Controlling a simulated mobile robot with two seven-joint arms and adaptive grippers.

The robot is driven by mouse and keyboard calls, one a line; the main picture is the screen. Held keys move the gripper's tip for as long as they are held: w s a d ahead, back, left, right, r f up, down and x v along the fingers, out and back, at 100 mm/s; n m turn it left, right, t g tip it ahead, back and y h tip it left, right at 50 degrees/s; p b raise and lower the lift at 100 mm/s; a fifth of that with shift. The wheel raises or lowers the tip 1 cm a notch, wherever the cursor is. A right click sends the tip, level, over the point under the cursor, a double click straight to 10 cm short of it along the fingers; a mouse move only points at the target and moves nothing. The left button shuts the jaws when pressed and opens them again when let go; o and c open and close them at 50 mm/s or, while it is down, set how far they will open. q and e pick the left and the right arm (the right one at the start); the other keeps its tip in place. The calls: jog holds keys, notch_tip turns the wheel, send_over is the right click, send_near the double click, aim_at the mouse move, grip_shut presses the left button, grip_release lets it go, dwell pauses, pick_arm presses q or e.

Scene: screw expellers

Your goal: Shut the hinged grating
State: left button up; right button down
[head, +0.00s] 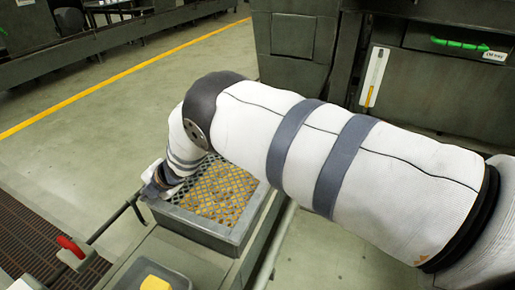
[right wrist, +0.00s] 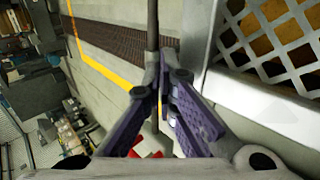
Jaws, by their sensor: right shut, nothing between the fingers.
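The hinged grating (head: 228,180) is a pale lattice over a grey box-shaped hopper (head: 199,227), with yellow-brown material showing through its openings. It looks flat across the hopper's top; my right arm hides its far part. In the right wrist view the lattice (right wrist: 268,36) is at the upper right, beside a pale rim. My right gripper (head: 150,190) is at the hopper's left corner, beside the grating. In the wrist view its purple-padded fingers (right wrist: 162,72) are shut and empty, with a dark rod just beyond them. I cannot tell whether they touch the rod. My left gripper is out of view.
A dark rod (head: 115,216) runs from the hopper's left corner toward a red-handled part (head: 70,246). A yellow block (head: 155,283) is at the bottom. Dark machinery (head: 430,75) stands behind my arm. Open floor (head: 110,130) lies to the left.

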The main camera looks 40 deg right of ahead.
jog(key=shift+f, duration=0.45)
dwell(0.3)
jog(key=v, duration=1.2)
